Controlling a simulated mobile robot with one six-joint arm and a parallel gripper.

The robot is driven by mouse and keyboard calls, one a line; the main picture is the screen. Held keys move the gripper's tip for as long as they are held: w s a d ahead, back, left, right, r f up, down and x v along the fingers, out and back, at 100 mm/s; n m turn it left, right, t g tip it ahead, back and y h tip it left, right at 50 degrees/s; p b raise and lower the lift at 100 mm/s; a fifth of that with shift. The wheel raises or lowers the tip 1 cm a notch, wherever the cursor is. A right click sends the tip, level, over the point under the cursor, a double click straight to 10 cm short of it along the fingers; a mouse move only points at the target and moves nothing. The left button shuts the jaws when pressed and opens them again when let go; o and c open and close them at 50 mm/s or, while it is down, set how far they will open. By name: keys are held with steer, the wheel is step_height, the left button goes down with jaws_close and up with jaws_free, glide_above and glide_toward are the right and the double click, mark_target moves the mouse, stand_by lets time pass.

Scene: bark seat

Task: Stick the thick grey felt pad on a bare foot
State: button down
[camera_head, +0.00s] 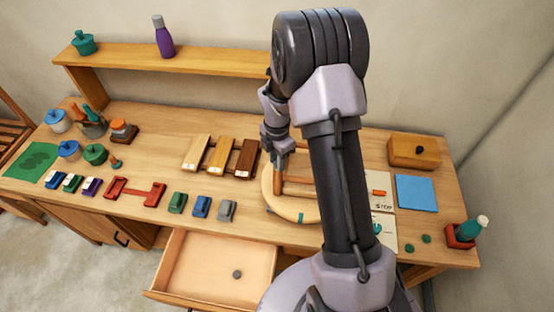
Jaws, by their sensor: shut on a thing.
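A pale round wooden seat (294,212) lies on the bench with a reddish-brown leg (279,181) standing up from it and other brown parts partly behind my arm. My gripper (281,152) points down at the top of that leg. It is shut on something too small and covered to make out. I cannot tell whether it touches the leg or whether the foot end is bare. A dark grey round pad (237,273) lies in the open drawer; its thickness is hard to judge. My arm hides the right part of the seat.
The open drawer (188,268) juts out at the front. Three wooden strips (221,156) lie left of the seat. Small coloured blocks line the front edge. Green pads (410,248), a blue square (415,191) and a wooden box (414,151) are at right. A shelf (160,62) runs behind.

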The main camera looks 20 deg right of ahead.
steer(key=shift+f, duration=0.3)
steer(key=c, duration=0.7)
jaws_free()
step_height(320, 180, up, 7)
steer(key=p, duration=0.5)
steer(key=shift+r, duration=0.15)
